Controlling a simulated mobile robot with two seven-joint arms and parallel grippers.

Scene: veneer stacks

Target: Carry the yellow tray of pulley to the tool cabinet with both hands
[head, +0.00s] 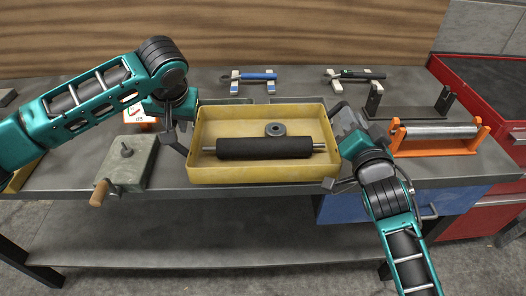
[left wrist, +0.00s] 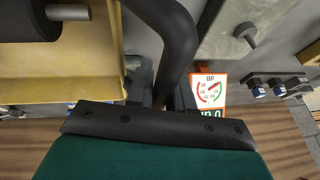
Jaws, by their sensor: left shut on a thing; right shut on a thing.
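The yellow tray (head: 263,174) is in the middle of the head view, at the bench's front edge; I cannot tell whether it touches the bench top. It holds a grey ring-shaped pulley (head: 275,129) and a black roller (head: 263,148) with a metal shaft. My left gripper (head: 187,140) is shut on the tray's left wall. My right gripper (head: 338,150) is shut on its right wall. In the left wrist view the tray (left wrist: 80,88) fills the upper left, with the roller's end above it. The red tool cabinet (head: 478,68) stands at the far right.
The grey bench (head: 180,183) also bears a grey-green box with a crank (head: 128,165) at left and an orange roller stand (head: 435,150) at right. A dark bracket (head: 407,108) stands behind that stand. Tools on rests (head: 254,77) lie at the back. Blue drawers (head: 345,208) sit below.

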